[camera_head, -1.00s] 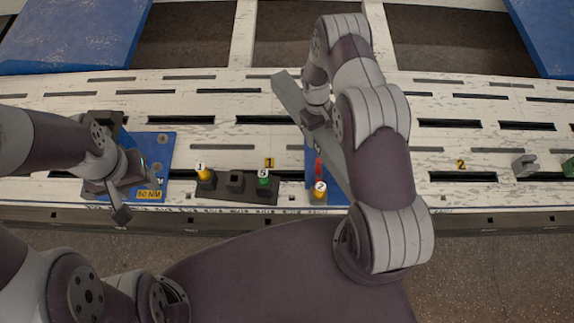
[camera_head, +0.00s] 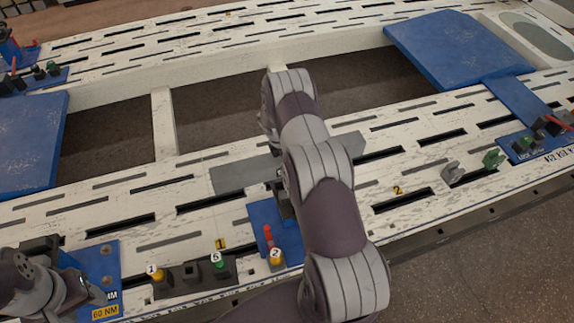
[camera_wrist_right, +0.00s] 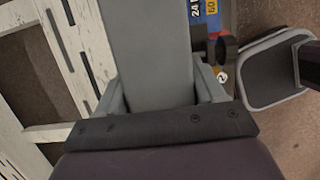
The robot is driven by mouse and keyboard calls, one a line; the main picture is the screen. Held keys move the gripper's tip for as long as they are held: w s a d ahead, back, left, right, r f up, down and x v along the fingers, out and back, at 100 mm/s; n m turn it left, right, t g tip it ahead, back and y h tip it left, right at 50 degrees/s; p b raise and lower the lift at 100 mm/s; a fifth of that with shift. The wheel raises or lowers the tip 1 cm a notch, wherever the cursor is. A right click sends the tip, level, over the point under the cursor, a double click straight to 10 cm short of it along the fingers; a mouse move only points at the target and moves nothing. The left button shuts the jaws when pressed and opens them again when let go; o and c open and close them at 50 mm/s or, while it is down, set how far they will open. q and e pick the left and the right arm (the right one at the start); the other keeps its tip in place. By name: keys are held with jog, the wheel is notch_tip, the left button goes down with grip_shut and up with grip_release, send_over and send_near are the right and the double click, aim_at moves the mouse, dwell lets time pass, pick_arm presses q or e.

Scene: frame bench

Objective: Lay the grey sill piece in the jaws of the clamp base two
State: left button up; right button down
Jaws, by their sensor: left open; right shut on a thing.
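The grey sill piece (camera_head: 240,176) is a long flat bar, held over the bench and roughly along its length in the head view. My right gripper (camera_wrist_right: 160,98) is shut on it; in the right wrist view the sill piece (camera_wrist_right: 150,50) runs away between the fingers. My right arm hides its middle in the head view. My left gripper (camera_head: 78,288) is open at the lower left, partly out of frame.
The slotted white bench (camera_head: 330,215) has a blue plate (camera_head: 100,262) near my left gripper. A dark rack (camera_head: 190,274) holds numbered yellow and green pieces. A blue fixture with a red lever (camera_head: 267,234) is beside my right arm. Another blue fixture (camera_head: 522,148) stands right of the green jaw.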

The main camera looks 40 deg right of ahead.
jog(key=shift+w+d, duration=0.1)
jog(key=shift+d, duration=0.05)
notch_tip(320, 180, down, 8)
jog(key=b, duration=0.7)
jog(key=shift+f, duration=0.2)
